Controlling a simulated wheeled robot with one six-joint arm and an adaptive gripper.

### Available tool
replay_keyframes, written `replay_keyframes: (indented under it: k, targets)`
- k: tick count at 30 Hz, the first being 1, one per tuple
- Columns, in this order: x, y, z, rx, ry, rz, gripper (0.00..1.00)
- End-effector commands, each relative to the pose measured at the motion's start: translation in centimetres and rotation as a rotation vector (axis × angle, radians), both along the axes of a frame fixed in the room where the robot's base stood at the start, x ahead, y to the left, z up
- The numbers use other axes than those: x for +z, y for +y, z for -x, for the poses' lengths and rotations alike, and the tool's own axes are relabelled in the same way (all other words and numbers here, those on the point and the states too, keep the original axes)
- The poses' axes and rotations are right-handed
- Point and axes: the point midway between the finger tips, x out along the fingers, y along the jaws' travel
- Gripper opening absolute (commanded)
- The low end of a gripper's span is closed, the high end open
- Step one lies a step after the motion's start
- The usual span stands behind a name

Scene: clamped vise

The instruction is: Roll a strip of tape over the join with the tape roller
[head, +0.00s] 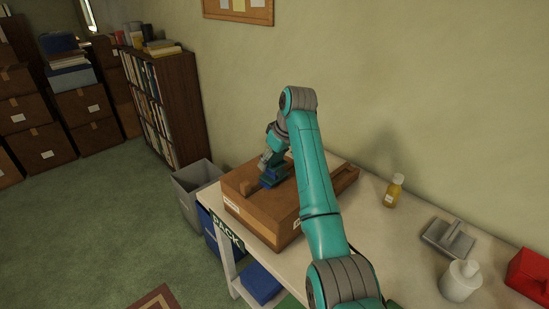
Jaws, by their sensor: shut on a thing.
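My gripper (270,168) is over the box top, shut on a blue thing that looks like the tape roller (270,180). The roller is low at the box top; I cannot tell whether it touches. A small brown piece shows just left of it, too small to make out. The join is hard to see, and my arm hides the right part of the box. I cannot make out any laid tape.
A grey bin (197,190) stands on the floor beside the table's left end. A wall rises behind the table.

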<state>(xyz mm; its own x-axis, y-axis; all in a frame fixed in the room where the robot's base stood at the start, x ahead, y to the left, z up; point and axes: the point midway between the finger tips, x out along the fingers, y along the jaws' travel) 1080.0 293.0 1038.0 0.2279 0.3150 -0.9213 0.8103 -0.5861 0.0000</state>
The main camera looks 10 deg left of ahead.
Motion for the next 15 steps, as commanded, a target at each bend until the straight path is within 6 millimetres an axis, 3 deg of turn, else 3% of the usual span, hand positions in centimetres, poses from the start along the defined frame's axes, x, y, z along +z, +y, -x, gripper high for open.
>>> replay_keyframes:
  k: [15]
  targets:
    - [-0.1,1.0,1.4,0.000,-0.001,-0.001,0.39]
